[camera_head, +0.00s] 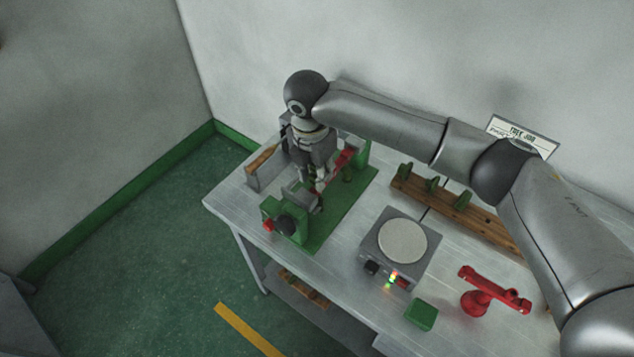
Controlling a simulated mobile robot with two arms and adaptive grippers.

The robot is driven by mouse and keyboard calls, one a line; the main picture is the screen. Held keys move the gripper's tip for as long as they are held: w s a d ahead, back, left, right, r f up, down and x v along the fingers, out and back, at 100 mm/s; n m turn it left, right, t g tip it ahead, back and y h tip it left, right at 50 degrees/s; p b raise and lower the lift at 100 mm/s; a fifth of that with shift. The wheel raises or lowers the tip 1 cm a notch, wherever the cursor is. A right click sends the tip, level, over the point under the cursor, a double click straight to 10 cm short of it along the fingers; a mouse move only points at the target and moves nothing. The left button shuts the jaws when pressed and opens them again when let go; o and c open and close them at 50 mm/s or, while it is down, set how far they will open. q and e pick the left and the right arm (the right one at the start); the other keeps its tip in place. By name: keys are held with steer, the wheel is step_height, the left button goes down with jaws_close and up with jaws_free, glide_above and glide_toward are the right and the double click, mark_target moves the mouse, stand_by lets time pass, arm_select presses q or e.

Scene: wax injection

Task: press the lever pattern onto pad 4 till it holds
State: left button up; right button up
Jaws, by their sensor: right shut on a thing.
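My right gripper (316,190) points down over the green fixture (327,232) at the back left of the table. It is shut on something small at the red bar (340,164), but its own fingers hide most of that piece. I cannot tell from this view whether the held piece touches a pad, and no pad number is legible. A small dark green piece (347,173) shows beside the bar, just right of the gripper. My left gripper is not in view.
A wooden rack (470,216) holds several green pieces. A grey hot-plate-like unit (372,245) with a pale round top and lit indicators stands mid-table. A green block (421,314) and a red stand (481,300) are at front right. A sign (522,132) stands behind my arm.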

steer(key=shift+f, duration=0.1)
steer(key=o, duration=0.9)
steer(key=shift+o, duration=0.6)
steer(key=o, duration=0.5)
step_height(320, 180, up, 7)
steer(key=p, duration=0.7)
